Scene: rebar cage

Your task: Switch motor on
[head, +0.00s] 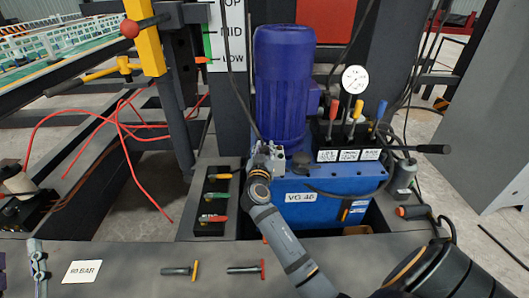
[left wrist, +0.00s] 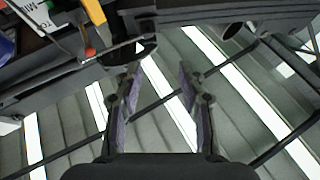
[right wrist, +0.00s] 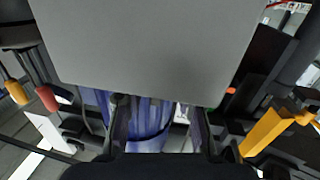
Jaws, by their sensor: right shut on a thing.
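The blue motor (head: 285,85) stands upright on the blue tank (head: 330,210) marked VG 46. My right gripper (head: 268,155) is at the lower left front of the motor, shut on a small grey part there; the gripper hides most of that part. In the right wrist view a large flat grey surface (right wrist: 150,45) fills the top, and the motor (right wrist: 150,120) shows behind the fingers (right wrist: 160,130). The motor switch cannot be told apart clearly.
Levers with red, orange and blue grips (head: 355,110) and a gauge (head: 355,79) stand right of the motor. A panel with several coloured handles (head: 215,198) is at left. Two handled tools (head: 245,269) lie on the front ledge near an 80 BAR label (head: 82,271).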

